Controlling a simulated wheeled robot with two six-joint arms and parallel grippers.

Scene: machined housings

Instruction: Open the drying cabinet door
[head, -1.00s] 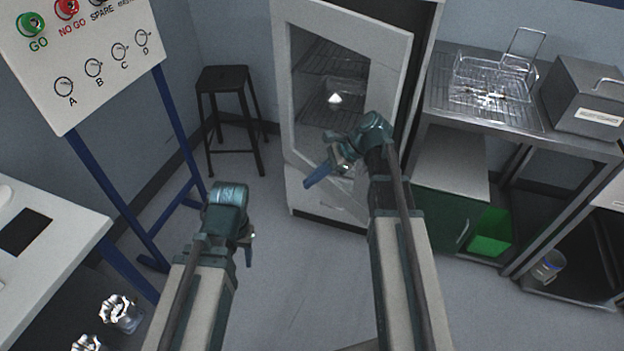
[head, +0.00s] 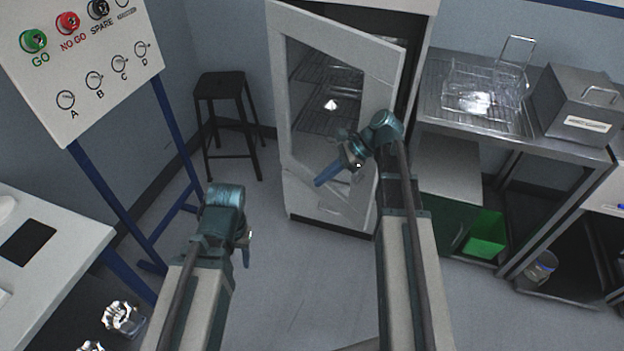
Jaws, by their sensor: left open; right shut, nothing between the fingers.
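The drying cabinet door (head: 378,62) is a pale framed door with a glass window. It stands ajar, hinged at its left, with a dark gap along its right edge. Wire shelves and a bright spot show through the glass. My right gripper (head: 328,174) is shut and empty. It overlaps the lower part of the door, with its blue fingers pointing left and down; I cannot tell whether it touches the door. My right wrist hides part of the door's right edge. My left gripper (head: 247,256) is open and empty, low and left of the cabinet, away from the door.
A black stool (head: 226,88) stands left of the cabinet. A panel with buttons (head: 100,70) on blue legs stands further left. At right, a steel bench (head: 425,108) holds a wire basket (head: 480,98) and a metal box (head: 575,95). The floor before the cabinet is clear.

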